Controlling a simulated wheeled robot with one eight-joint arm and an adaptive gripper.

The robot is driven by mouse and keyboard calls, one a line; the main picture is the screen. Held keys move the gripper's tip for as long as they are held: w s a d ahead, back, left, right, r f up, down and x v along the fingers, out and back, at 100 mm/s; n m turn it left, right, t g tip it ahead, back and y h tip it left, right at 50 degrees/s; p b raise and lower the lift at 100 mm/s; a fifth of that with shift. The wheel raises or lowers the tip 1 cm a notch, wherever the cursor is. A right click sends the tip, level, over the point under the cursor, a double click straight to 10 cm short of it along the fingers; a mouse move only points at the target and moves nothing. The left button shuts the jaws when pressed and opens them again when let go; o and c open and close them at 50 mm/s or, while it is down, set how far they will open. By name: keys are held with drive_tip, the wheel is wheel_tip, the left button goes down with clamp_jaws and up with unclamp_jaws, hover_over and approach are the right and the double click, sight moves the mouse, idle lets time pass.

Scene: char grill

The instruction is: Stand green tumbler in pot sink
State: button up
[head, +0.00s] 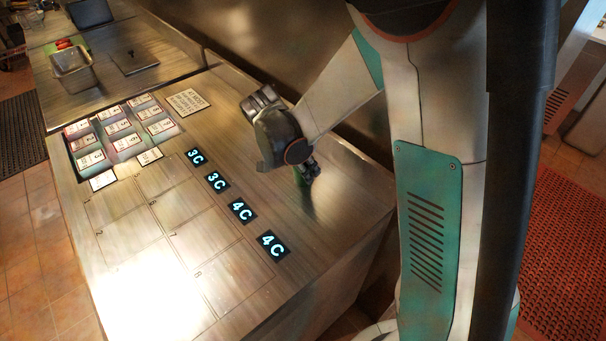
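My gripper (308,170) is low over the right side of the steel counter, its fingers pointing down. A small patch of green, which looks like part of the green tumbler (301,177), shows right at the fingers. Most of it is hidden behind my gripper and wrist. I cannot tell whether the fingers are closed on it or only around it, nor whether it touches the counter. No pot sink is clearly recognisable in this view.
The steel counter (215,275) has marked squares, lit "3C" and "4C" labels (241,210), several cards (119,126) and a sign (187,102). A metal pan (73,70) and a dark lid (134,61) sit at the far left. A red mat (560,235) lies on the floor at right.

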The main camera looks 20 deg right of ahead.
drive_tip(key=x, duration=0.3)
drive_tip(key=shift+b, duration=0.35)
drive_tip(key=c, duration=1.3)
